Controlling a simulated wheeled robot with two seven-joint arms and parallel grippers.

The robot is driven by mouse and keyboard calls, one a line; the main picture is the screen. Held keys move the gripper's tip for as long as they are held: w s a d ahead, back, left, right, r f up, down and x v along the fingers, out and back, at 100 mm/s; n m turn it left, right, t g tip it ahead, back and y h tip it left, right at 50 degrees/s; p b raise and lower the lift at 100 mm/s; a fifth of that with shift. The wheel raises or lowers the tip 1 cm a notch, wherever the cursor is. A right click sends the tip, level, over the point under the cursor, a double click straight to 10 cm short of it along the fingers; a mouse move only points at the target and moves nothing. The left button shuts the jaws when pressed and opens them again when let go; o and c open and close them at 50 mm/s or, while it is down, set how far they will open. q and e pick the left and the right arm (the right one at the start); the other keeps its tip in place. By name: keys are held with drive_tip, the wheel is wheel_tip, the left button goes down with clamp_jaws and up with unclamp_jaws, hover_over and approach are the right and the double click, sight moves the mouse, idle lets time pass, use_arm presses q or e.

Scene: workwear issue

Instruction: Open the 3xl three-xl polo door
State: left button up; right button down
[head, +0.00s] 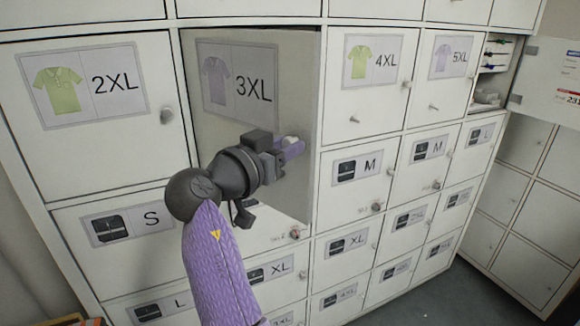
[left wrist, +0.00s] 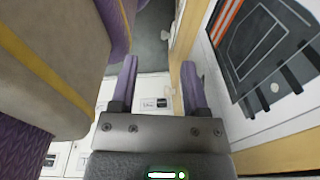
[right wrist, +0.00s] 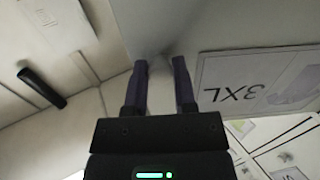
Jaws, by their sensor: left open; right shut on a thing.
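The 3XL polo door (head: 215,130) carries a label with a grey-purple shirt and "3XL" (head: 240,80). It looks ajar: its face is shaded and angled against the neighbouring doors, with its right edge swung out. My right gripper (head: 292,147) is shut at the right side of this door, where the knob is hidden by the fingers. In the right wrist view the fingertips (right wrist: 160,65) meet the door, and the upside-down 3XL label (right wrist: 255,82) shows beside them. My left gripper (left wrist: 160,80) is open and empty, seen only in the left wrist view.
Closed doors surround it: 2XL (head: 130,140) to the left, 4XL (head: 345,120) to the right, smaller size doors below. At the far right an open compartment (head: 490,85) has its door (head: 550,80) swung out. A framed picture panel (left wrist: 270,60) stands close to my left gripper.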

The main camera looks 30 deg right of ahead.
use_arm(q)
drive_tip(key=shift+s+d+f+b, duration=0.15)
drive_tip(key=shift+d+f+b, duration=0.15)
drive_tip(key=shift+f, duration=0.15)
drive_tip(key=shift+s+d+f+b, duration=0.2)
drive_tip(key=shift+f+b, duration=0.1)
drive_tip(key=shift+f, duration=0.15)
use_arm(e)
drive_tip(key=s+a+m+g+h, duration=0.1)
drive_tip(key=a+m+g, duration=0.2)
drive_tip(key=a, duration=0.3)
drive_tip(key=shift+s+a+r+g, duration=0.25)
drive_tip(key=shift+a+g, duration=0.1)
drive_tip(key=shift+g, duration=0.15)
drive_tip(key=shift+c, duration=2.2)
unclamp_jaws()
drive_tip(key=shift+a, duration=0.1)
use_arm(q)
drive_tip(key=shift+d, duration=0.1)
use_arm(e)
drive_tip(key=shift+f, duration=0.15)
use_arm(q)
drive_tip(key=shift+d+r+p, duration=0.1)
drive_tip(key=shift+r+p, duration=0.55)
drive_tip(key=shift+p, duration=0.05)
use_arm(e)
wheel_tip(320, 180, up, 10)
